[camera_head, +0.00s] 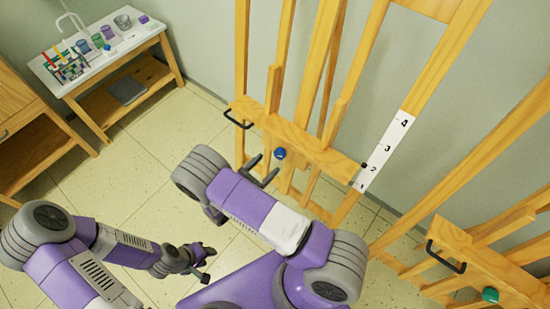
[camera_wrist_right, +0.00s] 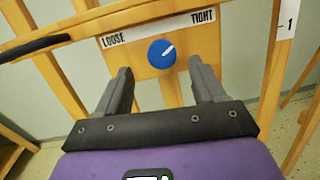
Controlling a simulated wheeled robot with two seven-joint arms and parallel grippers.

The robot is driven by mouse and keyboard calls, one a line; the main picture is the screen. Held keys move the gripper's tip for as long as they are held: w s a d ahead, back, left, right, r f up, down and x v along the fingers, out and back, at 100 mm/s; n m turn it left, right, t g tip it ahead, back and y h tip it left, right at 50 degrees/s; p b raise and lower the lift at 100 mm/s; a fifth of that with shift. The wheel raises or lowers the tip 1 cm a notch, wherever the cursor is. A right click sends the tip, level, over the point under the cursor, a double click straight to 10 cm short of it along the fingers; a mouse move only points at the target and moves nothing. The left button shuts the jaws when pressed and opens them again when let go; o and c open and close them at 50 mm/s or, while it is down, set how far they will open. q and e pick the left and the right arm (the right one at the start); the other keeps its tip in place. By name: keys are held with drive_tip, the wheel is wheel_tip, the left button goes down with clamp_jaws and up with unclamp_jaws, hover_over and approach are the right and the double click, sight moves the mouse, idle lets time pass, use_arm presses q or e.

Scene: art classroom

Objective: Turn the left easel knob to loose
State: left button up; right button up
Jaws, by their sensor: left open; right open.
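The left easel (camera_head: 300,135) has a blue knob (camera_head: 280,153) on its wooden crossbar. In the right wrist view the blue knob (camera_wrist_right: 160,57) sits below a label strip reading LOOSE (camera_wrist_right: 114,41) at left and TIGHT (camera_wrist_right: 203,17) at right. The knob's white pointer line slants up and right, toward TIGHT. My right gripper (camera_wrist_right: 160,80) is open, its fingers on either side below the knob, with nothing between them; in the head view it also shows (camera_head: 265,165) just left of the knob. My left gripper (camera_head: 207,264) is open and empty, low over the floor.
A black handle (camera_head: 236,119) juts from the left easel's crossbar. A numbered scale strip (camera_head: 386,150) runs up its post. A second easel with a green knob (camera_head: 490,295) stands at right. A supply table (camera_head: 90,60) is at upper left. Tiled floor lies open between.

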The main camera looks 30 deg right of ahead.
sight(278, 156)
drive_tip(key=x, duration=0.5)
drive_tip(key=shift+d, duration=0.15)
drive_tip(key=c, duration=1.1)
drive_tip(key=shift+o, duration=0.2)
